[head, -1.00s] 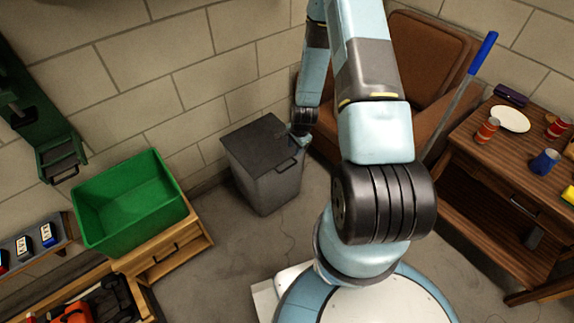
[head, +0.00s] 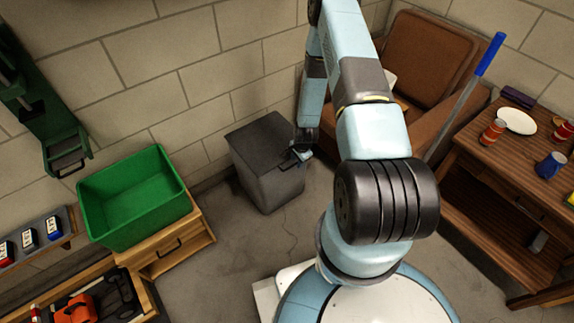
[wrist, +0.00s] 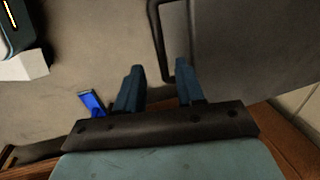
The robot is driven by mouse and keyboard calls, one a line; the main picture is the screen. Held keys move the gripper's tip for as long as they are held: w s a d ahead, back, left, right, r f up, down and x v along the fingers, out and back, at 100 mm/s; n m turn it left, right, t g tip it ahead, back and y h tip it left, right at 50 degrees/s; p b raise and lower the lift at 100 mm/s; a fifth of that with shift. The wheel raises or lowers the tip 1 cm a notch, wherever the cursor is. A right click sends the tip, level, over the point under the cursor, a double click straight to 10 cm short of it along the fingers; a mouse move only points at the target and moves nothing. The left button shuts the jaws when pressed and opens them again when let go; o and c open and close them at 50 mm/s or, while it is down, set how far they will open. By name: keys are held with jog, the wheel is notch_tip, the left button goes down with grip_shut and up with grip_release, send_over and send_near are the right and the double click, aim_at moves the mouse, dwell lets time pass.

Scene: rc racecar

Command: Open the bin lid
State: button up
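The dark grey bin (head: 270,188) stands on the floor by the wall, with its flat lid (head: 258,138) down. A thin dark handle (head: 288,161) is at the lid's front edge. In the wrist view the lid (wrist: 245,45) fills the upper right, and the handle (wrist: 156,30) runs along its edge. My gripper (head: 303,155) is at the bin's right front corner, close to the handle. In the wrist view my gripper (wrist: 157,67) has its two blue fingers apart, with the handle's end showing between or just beyond their tips. Contact cannot be told.
A green crate (head: 130,215) sits on a wooden drawer unit (head: 170,250) left of the bin. A brown armchair (head: 425,60) is behind my arm. A wooden table (head: 490,150) with a plate, cans and a blue mug stands at right. Floor in front of the bin is clear.

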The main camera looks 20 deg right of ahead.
jog(key=shift+w+f, duration=0.15)
jog(key=shift+f, duration=0.75)
jog(key=shift+a, duration=0.1)
jog(key=shift+c, duration=0.4)
jog(key=c, duration=0.6)
grip_shut()
jog(key=shift+s, duration=0.2)
